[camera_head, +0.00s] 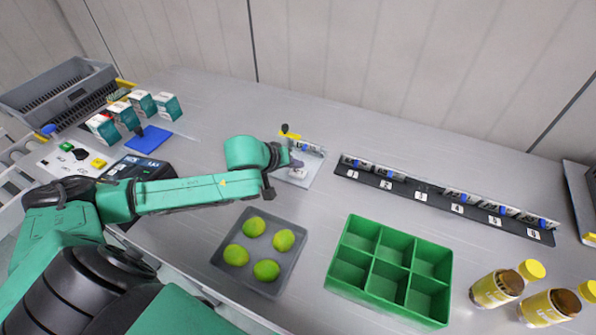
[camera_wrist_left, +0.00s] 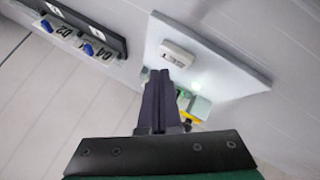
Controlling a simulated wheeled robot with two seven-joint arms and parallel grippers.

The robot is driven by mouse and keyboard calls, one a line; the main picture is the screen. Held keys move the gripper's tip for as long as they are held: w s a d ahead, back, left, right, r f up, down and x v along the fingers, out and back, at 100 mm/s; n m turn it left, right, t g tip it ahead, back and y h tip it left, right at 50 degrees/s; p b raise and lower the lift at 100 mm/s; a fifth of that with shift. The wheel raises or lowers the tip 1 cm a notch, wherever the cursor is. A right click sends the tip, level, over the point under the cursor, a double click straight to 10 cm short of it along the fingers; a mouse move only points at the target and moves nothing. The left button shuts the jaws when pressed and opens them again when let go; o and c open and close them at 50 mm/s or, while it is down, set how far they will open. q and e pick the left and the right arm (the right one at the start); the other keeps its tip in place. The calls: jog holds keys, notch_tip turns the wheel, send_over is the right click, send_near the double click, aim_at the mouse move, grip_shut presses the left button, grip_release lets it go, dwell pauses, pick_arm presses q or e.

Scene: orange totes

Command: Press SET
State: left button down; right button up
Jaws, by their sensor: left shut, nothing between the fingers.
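The SET button (camera_wrist_left: 178,54) is a small white block with dark lettering on a pale plate (camera_wrist_left: 222,70) in the left wrist view. The plate also shows in the head view (camera_head: 312,176), near the back middle of the table, partly covered by my left gripper. My left gripper (camera_head: 294,163) is shut and empty, its fingertips over the plate. In the left wrist view its joined dark fingertips (camera_wrist_left: 165,74) end close beside the button; I cannot tell whether they touch the plate. My right gripper is in neither view.
A black numbered rack (camera_head: 421,193) with small labelled items stands right of the plate. A tray of green fruit (camera_head: 259,251), a green divided box (camera_head: 391,268) and yellow bottles (camera_head: 498,287) sit nearer. Cartons (camera_head: 131,116) and a grey crate (camera_head: 60,88) are at left.

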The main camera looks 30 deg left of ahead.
aim_at(296, 175)
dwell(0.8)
pick_arm(q)
jog(key=shift+f, duration=0.45)
jog(key=shift+f, duration=0.5)
dwell(0.5)
jog(key=shift+r+p, duration=0.95)
jog(key=shift+p, duration=0.05)
notch_tip(296, 175, up, 5)
jog(key=p, duration=0.6)
jog(key=shift+r, duration=0.15)
